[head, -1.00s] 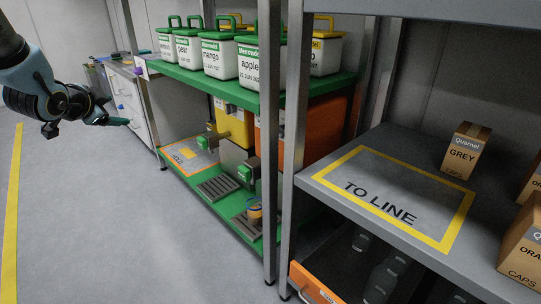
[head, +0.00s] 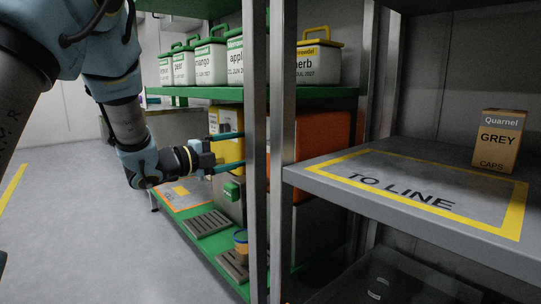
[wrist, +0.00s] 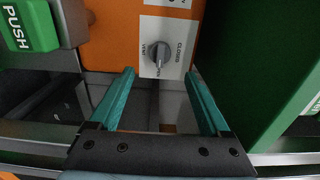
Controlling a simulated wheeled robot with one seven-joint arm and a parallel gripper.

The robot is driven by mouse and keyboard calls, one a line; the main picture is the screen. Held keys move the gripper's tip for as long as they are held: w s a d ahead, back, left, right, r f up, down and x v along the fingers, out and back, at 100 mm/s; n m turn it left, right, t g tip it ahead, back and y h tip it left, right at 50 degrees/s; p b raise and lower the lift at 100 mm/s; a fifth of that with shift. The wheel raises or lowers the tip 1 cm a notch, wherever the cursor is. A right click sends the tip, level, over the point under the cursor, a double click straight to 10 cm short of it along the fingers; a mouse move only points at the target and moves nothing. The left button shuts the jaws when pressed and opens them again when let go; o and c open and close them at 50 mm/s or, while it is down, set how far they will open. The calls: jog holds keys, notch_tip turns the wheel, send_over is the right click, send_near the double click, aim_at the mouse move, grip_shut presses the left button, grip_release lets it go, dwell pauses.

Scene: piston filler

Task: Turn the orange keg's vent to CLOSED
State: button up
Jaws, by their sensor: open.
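The orange keg (wrist: 115,30) fills the upper middle of the wrist view. Its body also shows in the head view (head: 322,135), partly hidden by the shelf posts. The vent knob (wrist: 158,54) is grey, on a white label (wrist: 178,28) marked VENT, with CLOSED along the right side and OPEN by the lower part. The knob's ridge stands roughly upright in the picture, its lower end by OPEN. My gripper (wrist: 160,73) is open and empty, its teal fingers to either side below the knob, apart from it. In the head view, a post partly hides my gripper (head: 236,152).
A green PUSH tap (wrist: 28,25) is left of the knob. A green panel (wrist: 265,70) stands close on the right. Metal posts (head: 256,150) rise before the keg. A yellow keg (head: 230,118) is beside it. Tubs (head: 235,62) stand on the green shelf above.

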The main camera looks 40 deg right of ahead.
jog(key=d+b, duration=0.3)
jog(key=d, duration=0.7)
jog(key=shift+s, duration=0.25)
jog(key=shift+d, duration=0.1)
grip_shut()
